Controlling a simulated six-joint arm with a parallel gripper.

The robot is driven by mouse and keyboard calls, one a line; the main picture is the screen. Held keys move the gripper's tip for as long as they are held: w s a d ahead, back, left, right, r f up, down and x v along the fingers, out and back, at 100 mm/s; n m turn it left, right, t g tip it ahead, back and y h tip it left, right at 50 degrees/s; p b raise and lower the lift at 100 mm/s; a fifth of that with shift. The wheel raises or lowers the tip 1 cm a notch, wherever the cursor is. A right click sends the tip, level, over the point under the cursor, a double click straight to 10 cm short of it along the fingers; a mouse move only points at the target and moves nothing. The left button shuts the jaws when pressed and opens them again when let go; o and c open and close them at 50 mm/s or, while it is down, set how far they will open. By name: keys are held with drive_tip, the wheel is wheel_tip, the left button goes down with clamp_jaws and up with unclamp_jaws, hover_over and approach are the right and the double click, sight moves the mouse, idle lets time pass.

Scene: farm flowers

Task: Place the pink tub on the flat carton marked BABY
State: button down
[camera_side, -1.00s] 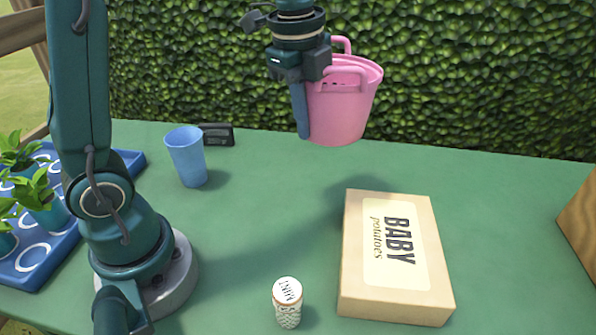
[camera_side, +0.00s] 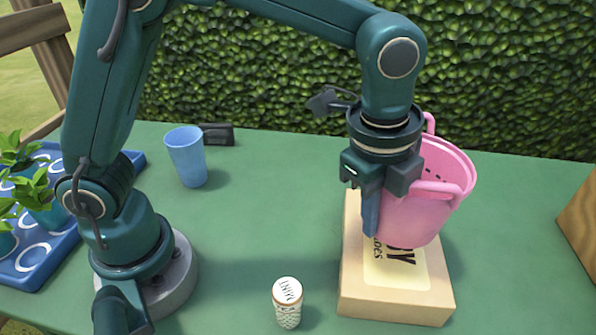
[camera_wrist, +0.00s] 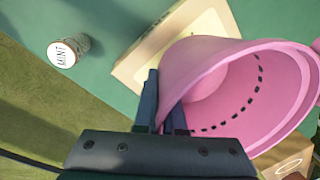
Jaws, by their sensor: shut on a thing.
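The pink tub (camera_side: 418,215) hangs from my gripper (camera_side: 371,215), which is shut on its wall on the left side. The tub is upright or slightly tilted, over the flat carton marked BABY (camera_side: 395,303). It hides part of the carton's lettering and far end. Whether the tub's base touches the carton cannot be told. In the wrist view the gripper's fingers (camera_wrist: 163,100) pinch the rim of the tub (camera_wrist: 215,75), with the carton (camera_wrist: 150,50) partly showing behind it.
A small white pot marked MINT (camera_side: 287,302) stands left of the carton. A blue cup (camera_side: 186,157) and a dark block (camera_side: 217,134) are further back. A blue tray with plants (camera_side: 35,270) is at the left, a wooden box (camera_side: 581,215) at the right edge.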

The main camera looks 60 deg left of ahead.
sight(369, 254)
drive_tip(key=shift+d+f, duration=0.1)
drive_tip(key=shift+f, duration=1.95)
drive_tip(key=shift+f, duration=0.15)
drive_tip(key=c, duration=1)
unclamp_jaws()
wheel_tip(369, 254, up, 12)
drive_tip(key=s, duration=0.2)
drive_tip(key=s+a+f+n+t, duration=0.1)
drive_tip(key=s+a+n+t, duration=0.1)
drive_tip(key=s+a+n, duration=0.2)
drive_tip(key=s+a+f+n+t, duration=0.2)
drive_tip(key=s+a+n, duration=0.3)
drive_tip(key=a+n, duration=0.5)
drive_tip(key=n, duration=0.4)
drive_tip(key=shift+s+a, duration=0.25)
